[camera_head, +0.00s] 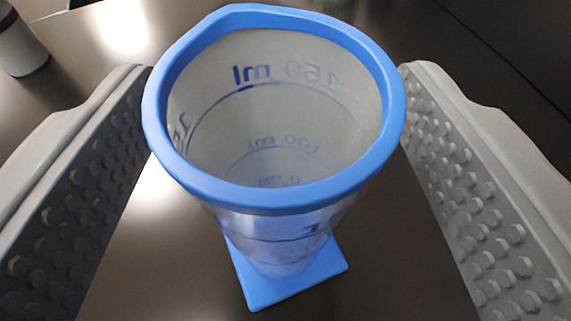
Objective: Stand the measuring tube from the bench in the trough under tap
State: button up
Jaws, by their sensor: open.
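The measuring tube (270,225) stands upright on the dark bench (150,270). It is clear, with blue volume marks, a blue rim with a spout and a square blue foot. It looks empty. My gripper (275,90) is open, with one studded grey finger on each side of the tube. The left finger's tip is close to the rim in the picture, and so is the right one's. I cannot tell whether either touches it. The trough and the tap are not in view.
A grey cylindrical object (20,45) stands at the far left, partly cut off by the picture edge. A dark seam or edge (500,55) runs across the upper right. The visible bench around the tube's foot is clear and shiny.

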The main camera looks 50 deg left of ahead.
jog(key=shift+x, duration=1.1)
grip_shut()
